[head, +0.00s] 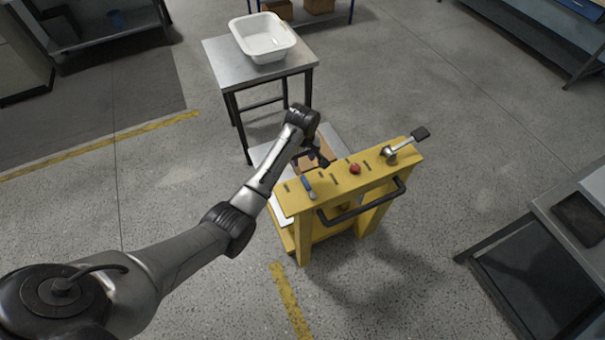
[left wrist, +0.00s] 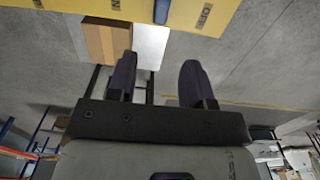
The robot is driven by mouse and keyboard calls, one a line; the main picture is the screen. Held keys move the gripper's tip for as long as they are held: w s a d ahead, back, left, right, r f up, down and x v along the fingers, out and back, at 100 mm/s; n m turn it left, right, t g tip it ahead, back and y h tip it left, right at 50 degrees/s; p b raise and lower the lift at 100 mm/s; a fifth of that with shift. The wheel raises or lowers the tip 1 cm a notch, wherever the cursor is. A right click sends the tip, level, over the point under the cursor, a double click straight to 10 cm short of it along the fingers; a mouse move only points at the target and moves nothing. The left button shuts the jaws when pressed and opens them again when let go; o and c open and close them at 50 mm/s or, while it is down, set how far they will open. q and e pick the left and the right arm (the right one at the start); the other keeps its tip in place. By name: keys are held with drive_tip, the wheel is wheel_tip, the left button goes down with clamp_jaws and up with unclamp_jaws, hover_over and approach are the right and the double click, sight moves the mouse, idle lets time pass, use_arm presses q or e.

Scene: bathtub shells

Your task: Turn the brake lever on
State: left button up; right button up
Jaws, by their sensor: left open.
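A yellow control stand (head: 345,178) stands on the floor right of centre in the head view. Its top carries a blue-handled lever (head: 308,187) at the left, a red knob (head: 355,169) in the middle and a metal lever with a black grip (head: 420,134) at the right. The panel labels are too small to read there. My left gripper (head: 320,158) is at the panel's far edge, between the blue lever and red knob, apart from both. In the left wrist view its fingers (left wrist: 157,78) are open and empty; the yellow panel (left wrist: 110,8) and blue handle (left wrist: 161,12) show at the top.
A black bar handle (head: 365,203) runs along the stand's near side. A cardboard box (head: 316,160) sits behind the panel. A metal table (head: 225,55) with a white tub (head: 263,50) stands farther back. A workbench (head: 575,215) is at the right. The floor between is clear.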

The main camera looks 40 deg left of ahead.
sight(303, 176)
use_arm(q)
wheel_tip(303, 176, down, 10)
drive_tip(key=shift+b, duration=0.3)
idle(0.3)
clamp_jaws()
idle(0.4)
